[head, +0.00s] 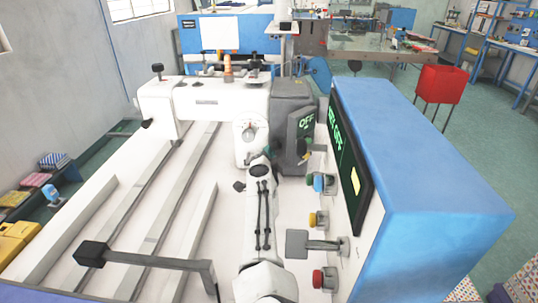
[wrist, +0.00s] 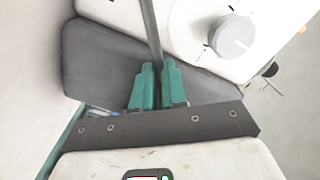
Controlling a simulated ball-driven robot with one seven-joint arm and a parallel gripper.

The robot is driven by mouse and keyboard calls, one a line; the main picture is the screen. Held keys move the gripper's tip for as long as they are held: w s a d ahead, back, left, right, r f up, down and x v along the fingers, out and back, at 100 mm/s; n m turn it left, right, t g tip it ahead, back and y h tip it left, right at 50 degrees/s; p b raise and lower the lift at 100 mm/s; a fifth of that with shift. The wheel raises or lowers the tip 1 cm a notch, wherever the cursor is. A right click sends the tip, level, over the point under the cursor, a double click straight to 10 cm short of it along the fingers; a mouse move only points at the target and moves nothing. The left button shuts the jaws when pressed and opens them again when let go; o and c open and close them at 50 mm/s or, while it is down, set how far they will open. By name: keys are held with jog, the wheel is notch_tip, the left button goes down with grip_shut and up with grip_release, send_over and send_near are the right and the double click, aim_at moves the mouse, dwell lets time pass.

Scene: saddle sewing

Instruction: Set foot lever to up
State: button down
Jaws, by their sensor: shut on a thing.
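In the wrist view, my gripper (wrist: 158,70) has its two teal fingers closed around the end of a thin dark grey bar (wrist: 151,28). The bar runs up out of the top of the picture and appears to be the foot lever. It crosses in front of a grey plate and white machine body. I cannot read from this view whether it is up or down. In the head view my white arm reaches forward over the machine's white bed (head: 130,220); my fingers and the held bar are hidden there.
A blue control box (head: 430,150) stands close on the right, with coloured buttons (head: 318,220) and a grey paddle (head: 297,243). A black-ended lever (head: 92,253) crosses the front left. In the wrist view, a grey round knob (wrist: 232,35) sits right of my fingers.

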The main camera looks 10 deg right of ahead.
jog(key=shift+d+r+h, duration=0.3)
jog(key=shift+d+r, duration=0.1)
jog(key=shift+d, duration=0.3)
jog(key=c, duration=0.9)
grip_release()
jog(key=a+p+v, duration=0.1)
jog(key=p+v, duration=0.3)
jog(key=v, duration=0.7)
jog(key=shift+a+f, duration=0.2)
jog(key=shift+f, duration=0.05)
jog(key=shift+w, duration=0.1)
